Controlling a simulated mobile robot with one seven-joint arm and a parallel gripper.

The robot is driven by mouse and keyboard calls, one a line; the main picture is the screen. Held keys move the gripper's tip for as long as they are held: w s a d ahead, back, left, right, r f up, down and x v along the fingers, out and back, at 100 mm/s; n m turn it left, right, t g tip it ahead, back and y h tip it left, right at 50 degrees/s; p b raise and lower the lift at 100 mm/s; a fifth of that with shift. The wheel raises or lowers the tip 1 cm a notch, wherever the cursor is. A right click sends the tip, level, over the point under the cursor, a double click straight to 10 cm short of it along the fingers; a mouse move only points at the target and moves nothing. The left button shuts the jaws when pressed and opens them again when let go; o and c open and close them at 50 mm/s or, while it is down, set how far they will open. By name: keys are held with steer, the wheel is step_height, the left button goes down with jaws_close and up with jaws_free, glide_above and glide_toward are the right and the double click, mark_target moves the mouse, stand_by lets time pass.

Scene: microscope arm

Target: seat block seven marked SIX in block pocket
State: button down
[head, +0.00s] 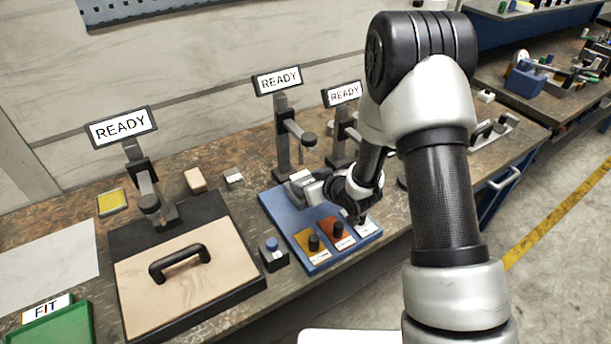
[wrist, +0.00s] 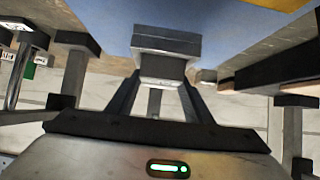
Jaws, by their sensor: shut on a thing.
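A grey metal block (wrist: 165,42) is between the fingertips of my gripper (wrist: 159,78) in the wrist view. I cannot read any marking on it. In the head view my gripper (head: 308,189) is over the far left part of a blue board (head: 274,207), with a pale grey block end showing at its tip. The jaws are shut on the block. I cannot make out the block pocket; the gripper and arm hide part of the board. Whether the block touches the board cannot be told.
The board carries yellow (head: 317,252) and orange (head: 340,241) tiles with black knobs. READY screens (head: 122,128) stand on posts behind. A handled beige plate (head: 190,285) lies left. Two loose blocks (head: 195,180) (head: 233,177) lie behind.

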steer(key=shift+w+f, duration=0.1)
steer(key=shift+f, duration=0.05)
steer(key=shift+f+b, duration=0.35)
steer(key=shift+b, duration=0.05)
